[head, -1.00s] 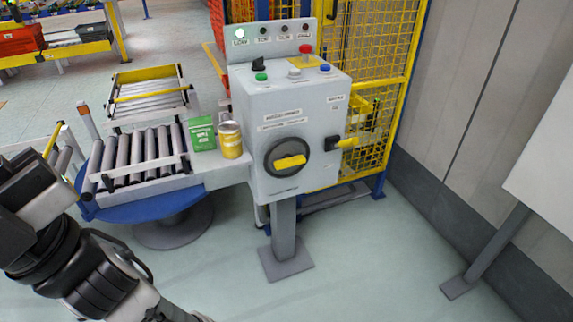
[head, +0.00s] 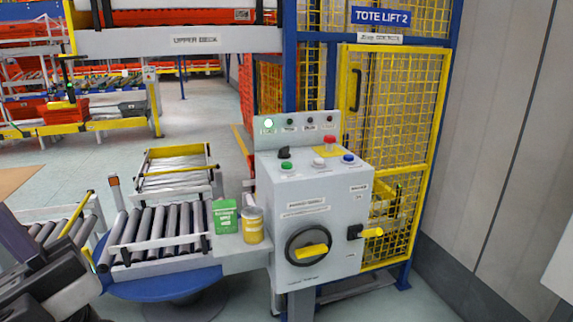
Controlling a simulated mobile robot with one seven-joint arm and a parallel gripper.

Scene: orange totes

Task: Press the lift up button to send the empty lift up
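A grey control box (head: 318,215) stands on a post in front of the yellow mesh cage of the tote lift (head: 395,130). Its sloped top carries a green button (head: 287,165), a white button (head: 319,161), a blue button (head: 348,158), a red mushroom button (head: 329,142) on a yellow plate and a black selector (head: 284,152). The button labels are too small to read. Behind them is a lamp panel (head: 300,124) with its leftmost lamp lit green. My arm shows at the lower left, well apart from the box. My gripper's fingers cannot be made out.
A roller conveyor (head: 160,232) on a blue round base lies left of the box. A green carton (head: 225,216) and a yellow can (head: 252,226) stand on a ledge beside the box. A yellow handle (head: 372,233) sticks out from the box's right side. A wall runs along the right.

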